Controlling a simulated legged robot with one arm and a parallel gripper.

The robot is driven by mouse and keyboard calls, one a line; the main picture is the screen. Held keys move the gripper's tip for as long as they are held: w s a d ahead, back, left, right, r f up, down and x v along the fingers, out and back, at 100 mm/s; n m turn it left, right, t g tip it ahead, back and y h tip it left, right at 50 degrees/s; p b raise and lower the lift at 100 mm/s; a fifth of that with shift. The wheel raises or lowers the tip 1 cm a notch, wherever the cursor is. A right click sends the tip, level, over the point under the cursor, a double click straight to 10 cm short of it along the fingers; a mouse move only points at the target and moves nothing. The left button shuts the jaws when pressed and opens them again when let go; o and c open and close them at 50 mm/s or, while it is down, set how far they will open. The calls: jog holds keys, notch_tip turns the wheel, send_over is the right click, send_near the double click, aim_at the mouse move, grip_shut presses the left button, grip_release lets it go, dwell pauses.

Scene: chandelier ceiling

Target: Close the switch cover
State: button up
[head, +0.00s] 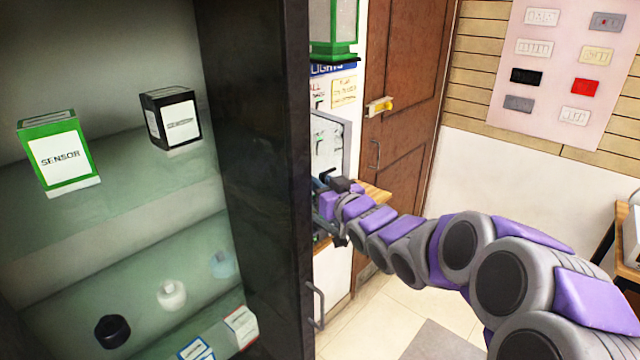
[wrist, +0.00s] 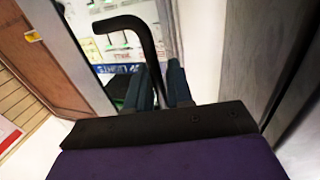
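An open grey-edged panel, which looks like the switch cover (head: 344,140), stands out from the wall beyond the dark cabinet in the head view. White board with green marks (wrist: 118,48) shows past my fingers in the wrist view; I cannot tell whether it is the cover or the wall behind it. My gripper (head: 322,192) is at the lower part of the cover, partly hidden by the cabinet edge. Contact with the cover cannot be told.
A dark cabinet side (head: 262,150) stands close left of my gripper. Its shelves hold a green sensor box (head: 58,155) and a black box (head: 172,120). The floor (head: 400,318) is clear on the right.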

jog(key=shift+w+a, duration=0.25)
jog(key=shift+a, duration=0.1)
jog(key=shift+d, duration=0.2)
jog(key=shift+c, duration=0.8)
grip_shut()
